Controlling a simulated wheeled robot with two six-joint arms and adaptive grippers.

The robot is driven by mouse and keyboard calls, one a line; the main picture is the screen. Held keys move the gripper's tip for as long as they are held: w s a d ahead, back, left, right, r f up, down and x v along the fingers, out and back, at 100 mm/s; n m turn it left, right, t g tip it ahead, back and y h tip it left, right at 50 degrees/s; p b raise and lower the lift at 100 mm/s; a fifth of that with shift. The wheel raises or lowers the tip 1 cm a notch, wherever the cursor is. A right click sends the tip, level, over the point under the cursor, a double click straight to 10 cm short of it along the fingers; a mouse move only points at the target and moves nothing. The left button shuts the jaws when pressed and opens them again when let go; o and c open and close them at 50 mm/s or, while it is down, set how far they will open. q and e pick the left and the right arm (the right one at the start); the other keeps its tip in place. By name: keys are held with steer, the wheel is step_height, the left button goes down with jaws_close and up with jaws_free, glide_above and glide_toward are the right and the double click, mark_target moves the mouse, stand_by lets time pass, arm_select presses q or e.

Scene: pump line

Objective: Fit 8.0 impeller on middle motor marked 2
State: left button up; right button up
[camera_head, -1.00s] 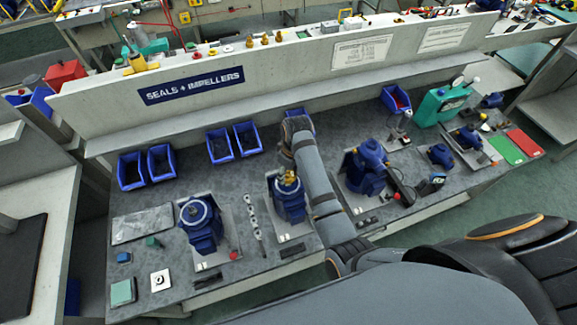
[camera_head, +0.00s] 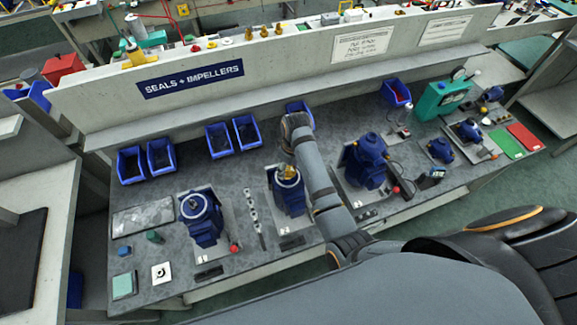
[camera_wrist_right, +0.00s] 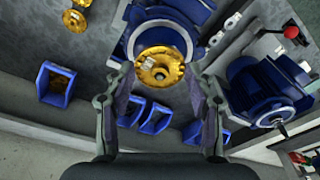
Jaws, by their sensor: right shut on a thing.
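My right gripper (camera_wrist_right: 161,72) is shut on a brass impeller (camera_wrist_right: 160,68), with one finger at each side of it in the wrist view. The impeller lies in front of the round face of the blue middle motor (camera_wrist_right: 165,35). Whether it is seated or held just above, I cannot tell. In the head view the middle motor (camera_head: 290,197) stands on a pale plate, with brass (camera_head: 288,172) showing at its top. My forearm hides most of the right gripper there. My left gripper is not in view.
Blue motors stand to the left (camera_head: 201,214) and right (camera_head: 366,160) of the middle one. Two more brass impellers show in the wrist view, one near the top left (camera_wrist_right: 75,21). Blue bins (camera_head: 220,142) line the back. A slotted strip (camera_head: 254,215) lies between the left and middle motors.

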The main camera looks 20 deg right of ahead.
steer(key=shift+f, duration=0.25)
stand_by(0.3)
steer(key=o, duration=1.2)
steer(key=shift+o, duration=0.2)
steer(key=o, duration=0.4)
step_height(320, 180, up, 9)
stand_by(0.4)
steer(key=shift+a, duration=0.1)
